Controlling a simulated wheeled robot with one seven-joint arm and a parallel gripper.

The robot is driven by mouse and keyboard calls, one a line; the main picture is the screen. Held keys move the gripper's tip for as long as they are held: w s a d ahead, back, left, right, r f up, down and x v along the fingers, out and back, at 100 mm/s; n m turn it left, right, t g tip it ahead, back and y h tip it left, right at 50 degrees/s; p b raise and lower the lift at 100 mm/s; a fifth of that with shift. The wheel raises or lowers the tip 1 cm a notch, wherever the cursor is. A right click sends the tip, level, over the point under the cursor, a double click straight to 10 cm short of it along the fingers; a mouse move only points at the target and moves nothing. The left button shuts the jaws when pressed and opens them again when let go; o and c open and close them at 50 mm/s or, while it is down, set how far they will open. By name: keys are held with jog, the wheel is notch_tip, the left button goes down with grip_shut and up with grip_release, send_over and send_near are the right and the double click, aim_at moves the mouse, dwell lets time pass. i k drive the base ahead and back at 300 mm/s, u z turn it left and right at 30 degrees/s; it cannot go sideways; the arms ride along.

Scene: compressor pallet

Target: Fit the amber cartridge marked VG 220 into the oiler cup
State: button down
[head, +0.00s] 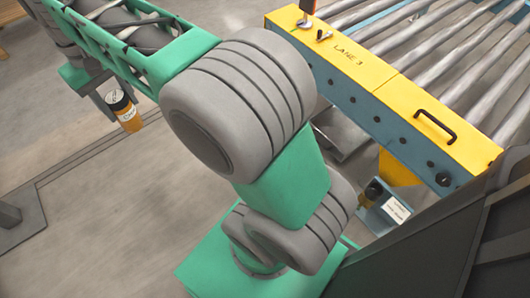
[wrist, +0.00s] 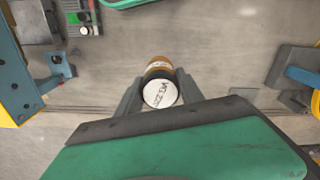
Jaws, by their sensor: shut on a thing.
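The amber cartridge (head: 130,121) has a dark collar and a pale label, and hangs at the end of my arm at the upper left of the head view. My gripper (wrist: 160,90) is shut on it, one finger on each side. In the wrist view the cartridge (wrist: 161,93) shows its white round end, with a marking that seems to read VG 220. It is held clear of the floor. A small dark-topped fitting with an amber part (head: 370,193) sits by a labelled blue-grey box under the conveyor; I cannot tell whether it is the oiler cup.
The yellow LANE 3 conveyor frame (head: 390,85) with steel rollers fills the upper right. The labelled box (head: 388,212) is below it. In the wrist view, blue brackets stand at left (wrist: 55,72) and right (wrist: 300,75). Open floor (wrist: 220,60) lies between them.

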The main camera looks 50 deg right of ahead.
aim_at(376, 194)
jog(key=u, duration=0.65)
jog(key=k, duration=1)
jog(key=z, duration=0.35)
